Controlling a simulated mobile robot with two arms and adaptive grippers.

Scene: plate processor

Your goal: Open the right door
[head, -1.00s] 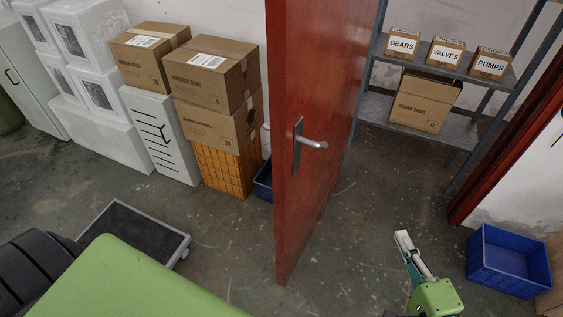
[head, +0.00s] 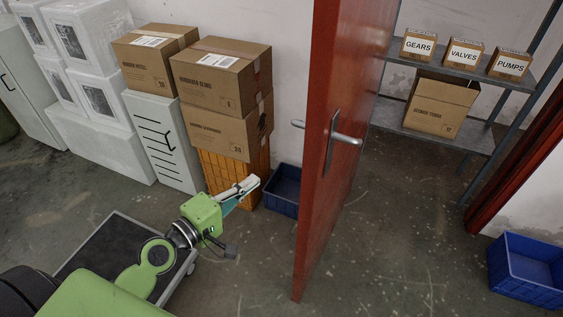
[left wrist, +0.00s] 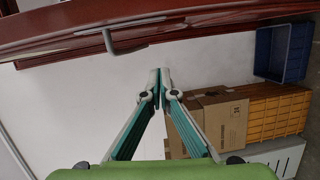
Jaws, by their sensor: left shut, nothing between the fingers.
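The red door (head: 345,130) stands open into the room, seen close to edge-on. A silver lever handle (head: 345,138) is on its right face, and the tip of the other lever (head: 298,124) sticks out on the left. My left gripper (head: 255,182) is shut and empty, left of the door and apart from it, lower than the handle. In the left wrist view the fingertips (left wrist: 160,72) meet, with the red door (left wrist: 220,20) and a lever handle (left wrist: 124,46) beyond them. My right gripper is not in view.
Stacked cardboard boxes (head: 220,75) on an orange crate (head: 243,178) and a blue bin (head: 285,188) stand left of the door. A cart (head: 115,245) is at lower left. Shelves (head: 435,135) and another blue bin (head: 528,270) are at right. Floor around the door's foot is clear.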

